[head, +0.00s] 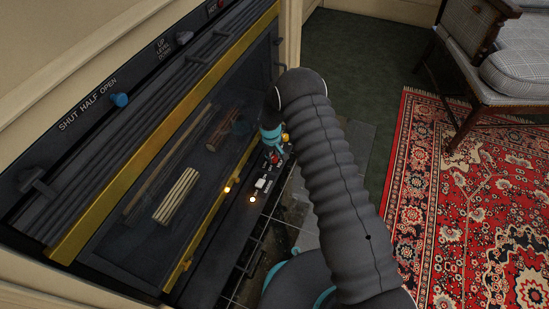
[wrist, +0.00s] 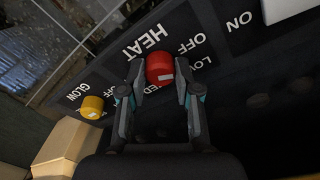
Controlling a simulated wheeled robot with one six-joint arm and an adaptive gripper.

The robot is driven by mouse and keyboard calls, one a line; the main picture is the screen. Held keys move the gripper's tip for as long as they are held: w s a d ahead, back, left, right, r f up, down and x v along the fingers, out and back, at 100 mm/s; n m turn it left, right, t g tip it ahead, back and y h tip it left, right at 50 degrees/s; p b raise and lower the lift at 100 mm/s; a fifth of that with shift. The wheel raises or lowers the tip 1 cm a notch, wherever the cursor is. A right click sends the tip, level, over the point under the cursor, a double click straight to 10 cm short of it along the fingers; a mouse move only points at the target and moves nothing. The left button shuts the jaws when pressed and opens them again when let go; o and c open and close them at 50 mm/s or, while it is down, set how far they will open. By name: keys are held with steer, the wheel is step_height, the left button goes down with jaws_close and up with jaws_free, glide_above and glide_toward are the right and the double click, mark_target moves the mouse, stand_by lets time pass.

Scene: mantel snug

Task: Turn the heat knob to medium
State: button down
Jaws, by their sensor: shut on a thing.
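The red heat knob (wrist: 160,68) sits under the word HEAT on the dark control strip in the wrist view. My gripper (wrist: 160,82) is shut on it, with one finger on each side. OFF and LO show to the right of the knob, and part of a word ending in ED shows below it between the fingers. A small pale mark shows on the knob, but I cannot tell which setting it points to. In the head view the red knob (head: 275,158) is small and partly hidden by my gripper (head: 273,150).
A yellow knob (wrist: 92,106) marked GLOW is left of my gripper. A white switch (head: 262,184) is on the same strip. The glass-fronted fireplace (head: 150,165) stands beside my arm, with a blue slider knob (head: 120,100) above. A red patterned rug (head: 470,220) and armchair (head: 510,75) are to the right.

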steer(key=m+b, duration=0.2)
steer(key=m, duration=0.1)
steer(key=shift+f+m+b, duration=0.15)
steer(key=shift+m+b, duration=0.15)
steer(key=shift+m+h+b, duration=0.4)
steer(key=shift+m+b, duration=0.3)
steer(key=shift+m, duration=1.2)
steer(key=shift+t, duration=0.3)
steer(key=c, duration=0.8)
jaws_free()
steer(key=shift+a+r, duration=0.1)
steer(key=shift+r, duration=0.1)
steer(key=shift+s+a+r, duration=0.1)
steer(key=shift+a+r, duration=0.05)
steer(key=shift+r, duration=1.1)
steer(key=shift+s+a+r, duration=0.1)
steer(key=shift+s+r, duration=0.05)
steer(key=shift+r, duration=1.1)
steer(key=shift+s+a+r, duration=0.1)
steer(key=shift+a+r, duration=0.05)
steer(key=shift+r, duration=1.1)
